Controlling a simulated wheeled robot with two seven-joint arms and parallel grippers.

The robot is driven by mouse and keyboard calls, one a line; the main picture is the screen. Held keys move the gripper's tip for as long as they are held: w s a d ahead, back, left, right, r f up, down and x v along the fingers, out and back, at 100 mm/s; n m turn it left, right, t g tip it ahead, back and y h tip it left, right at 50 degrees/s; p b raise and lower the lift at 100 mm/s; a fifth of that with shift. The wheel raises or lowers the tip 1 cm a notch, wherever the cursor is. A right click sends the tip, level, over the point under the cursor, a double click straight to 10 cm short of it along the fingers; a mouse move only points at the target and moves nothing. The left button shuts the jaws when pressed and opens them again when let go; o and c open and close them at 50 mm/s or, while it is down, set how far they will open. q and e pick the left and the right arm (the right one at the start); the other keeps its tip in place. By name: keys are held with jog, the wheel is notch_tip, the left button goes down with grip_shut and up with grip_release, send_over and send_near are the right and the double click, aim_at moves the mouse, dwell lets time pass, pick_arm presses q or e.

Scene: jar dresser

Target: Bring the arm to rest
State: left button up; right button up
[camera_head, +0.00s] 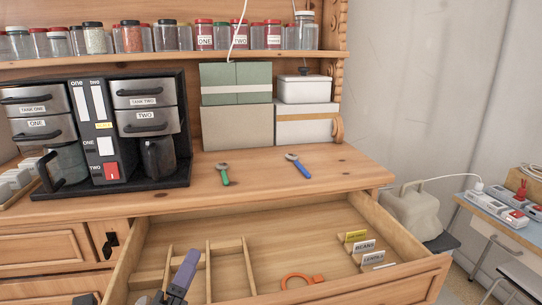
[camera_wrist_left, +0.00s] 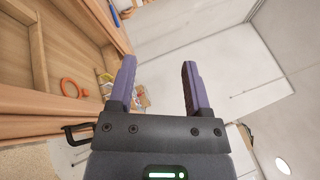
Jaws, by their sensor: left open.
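My left gripper (camera_head: 180,279) shows at the bottom of the head view, in front of the open drawer (camera_head: 325,292). In the left wrist view its two purple fingers (camera_wrist_left: 158,88) stand wide apart with nothing between them. The drawer front and the inside of the drawer lie to the left of the fingers in that view. The gripper looks apart from the drawer. The rest of the left arm is mostly out of the head view. My right gripper is in neither view.
The drawer holds wooden dividers (camera_head: 208,270), an orange ring-shaped tool (camera_head: 300,279) and labelled cards (camera_head: 364,246). A coffee machine (camera_head: 105,130), a green-handled tool (camera_head: 223,174) and a blue-handled tool (camera_head: 298,165) are on the dresser top. Jars line the shelf (camera_head: 180,59).

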pick_arm(q)
jog(key=s+a+f+n+g+y, duration=0.2)
jog(key=a+f+n+g+y, duration=0.15)
jog(key=f+n, duration=0.35)
jog(key=s+a+f+n+g+y, duration=0.2)
jog(key=s+f+n+g+y, duration=0.15)
jog(key=f+n, duration=0.3)
jog(key=s+d+f+n+g+h, duration=0.3)
jog(key=s+f+n+g, duration=0.75)
jog(key=s, duration=0.45)
notch_tip(320, 180, down, 18)
jog(key=s+m+g, duration=0.1)
jog(key=s+g, duration=0.1)
jog(key=s, duration=0.1)
jog(key=s+a+f+y, duration=0.1)
jog(key=s+a+f, duration=0.2)
jog(key=s+f, duration=0.7)
jog(key=s, duration=0.2)
jog(key=shift+s+a+g, duration=0.3)
jog(key=shift+g, duration=0.05)
